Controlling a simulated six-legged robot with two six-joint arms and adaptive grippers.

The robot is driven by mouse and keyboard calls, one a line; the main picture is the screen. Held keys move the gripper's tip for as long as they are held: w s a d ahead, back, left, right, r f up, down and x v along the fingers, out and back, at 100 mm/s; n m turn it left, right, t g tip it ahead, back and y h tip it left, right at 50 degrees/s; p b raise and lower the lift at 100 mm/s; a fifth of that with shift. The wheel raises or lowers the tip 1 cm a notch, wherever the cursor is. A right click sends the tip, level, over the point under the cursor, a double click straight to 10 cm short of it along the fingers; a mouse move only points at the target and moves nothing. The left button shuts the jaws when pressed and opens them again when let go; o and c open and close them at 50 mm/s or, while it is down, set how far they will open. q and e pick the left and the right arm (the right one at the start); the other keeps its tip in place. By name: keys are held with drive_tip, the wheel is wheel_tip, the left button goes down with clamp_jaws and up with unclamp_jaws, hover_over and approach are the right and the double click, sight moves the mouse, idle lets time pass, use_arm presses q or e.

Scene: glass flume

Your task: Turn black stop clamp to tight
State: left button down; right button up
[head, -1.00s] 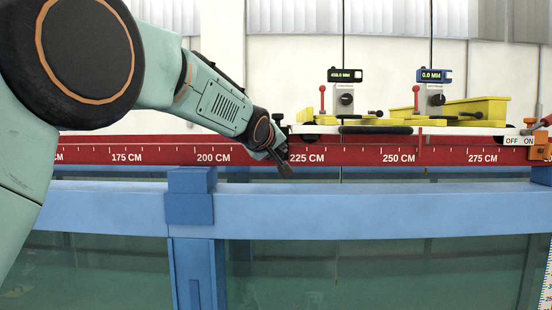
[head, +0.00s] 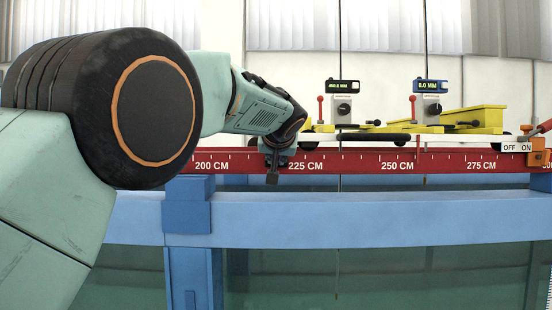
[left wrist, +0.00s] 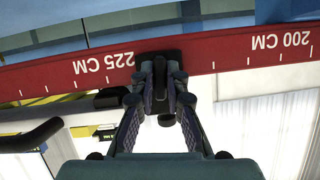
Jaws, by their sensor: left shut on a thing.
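The black stop clamp (left wrist: 160,56) sits on the red rail (left wrist: 235,54) between the 200 and 225 CM marks in the left wrist view. A dark knob shows between my fingers there. My left gripper (left wrist: 160,88) is shut on the clamp, with a finger on each side of it. In the head view, my left gripper (head: 272,165) reaches down over the front of the red rail, just left of 225 CM, and hides most of the clamp. The clamp's exact turn angle cannot be read. My right gripper is not in view.
Two yellow carriages (head: 478,118) with red-knobbed levers and digital displays (head: 343,86) stand on the rail to the right. An orange OFF/ON switch box (head: 538,154) is at the far right. A blue beam (head: 400,218) of the glass flume runs in front.

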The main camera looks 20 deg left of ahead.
use_arm(q)
drive_tip(key=shift+r+m, duration=0.3)
drive_tip(key=shift+r, duration=0.15)
drive_tip(key=c, duration=1.4)
unclamp_jaws()
drive_tip(key=shift+s+d+f, duration=0.1)
drive_tip(key=shift+d+f, duration=0.05)
drive_tip(key=shift+o, duration=0.2)
drive_tip(key=shift+f, duration=0.1)
drive_tip(key=v, duration=1.2)
drive_tip(key=shift+f, duration=0.15)
